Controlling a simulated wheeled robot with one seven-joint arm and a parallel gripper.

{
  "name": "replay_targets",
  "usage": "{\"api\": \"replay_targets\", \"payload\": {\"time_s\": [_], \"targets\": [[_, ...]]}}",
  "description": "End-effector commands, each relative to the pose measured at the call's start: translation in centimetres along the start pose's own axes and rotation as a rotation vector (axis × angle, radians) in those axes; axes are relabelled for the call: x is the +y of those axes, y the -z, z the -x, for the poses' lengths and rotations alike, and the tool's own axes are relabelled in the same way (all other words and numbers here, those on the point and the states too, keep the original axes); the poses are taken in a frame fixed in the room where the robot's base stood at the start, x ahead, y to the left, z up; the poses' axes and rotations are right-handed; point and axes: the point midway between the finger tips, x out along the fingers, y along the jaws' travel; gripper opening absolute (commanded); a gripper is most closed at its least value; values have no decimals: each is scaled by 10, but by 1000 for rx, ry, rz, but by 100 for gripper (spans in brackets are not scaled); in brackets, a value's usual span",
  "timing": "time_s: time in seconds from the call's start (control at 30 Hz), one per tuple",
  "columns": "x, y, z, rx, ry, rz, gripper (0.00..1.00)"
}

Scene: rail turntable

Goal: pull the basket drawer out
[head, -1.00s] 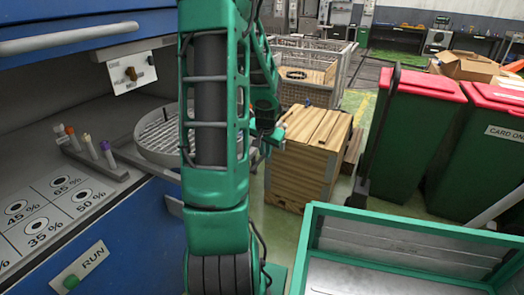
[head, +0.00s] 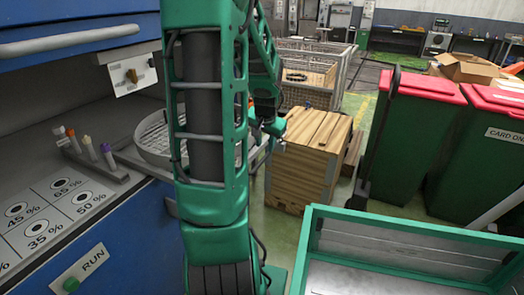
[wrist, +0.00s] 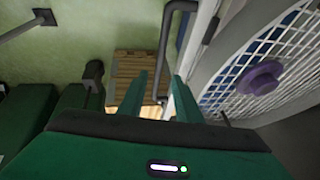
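The basket drawer (head: 152,140) is a round, light grey mesh basket on a tray at the blue machine, partly hidden behind my arm in the head view. In the wrist view its mesh (wrist: 285,62) fills the right side, with a purple knob (wrist: 260,77) on it. A dark bar handle (wrist: 165,45) stands out beside it. My gripper (wrist: 158,92) is open, its two green fingers apart. The lower part of the handle shows between the fingers; whether they touch it I cannot tell. In the head view my gripper (head: 275,135) is beyond my arm, at the basket's right.
A wooden crate (head: 308,165) stands right of the machine, close to my gripper. Green bins with red lids (head: 425,88) stand at the right. A green-rimmed container (head: 400,230) is in front right. A rack of tubes (head: 95,160) sits on the machine counter.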

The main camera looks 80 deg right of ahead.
Motion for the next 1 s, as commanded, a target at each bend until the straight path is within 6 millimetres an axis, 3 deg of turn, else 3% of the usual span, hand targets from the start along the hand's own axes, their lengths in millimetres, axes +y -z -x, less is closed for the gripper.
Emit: {"api": "replay_targets", "payload": {"time_s": [0.1,0.3,1.0], "targets": [[-1,0,18,3,3,0,31],[0,0,36,0,0,0,31],[0,0,40,-1,0,0,31]]}}
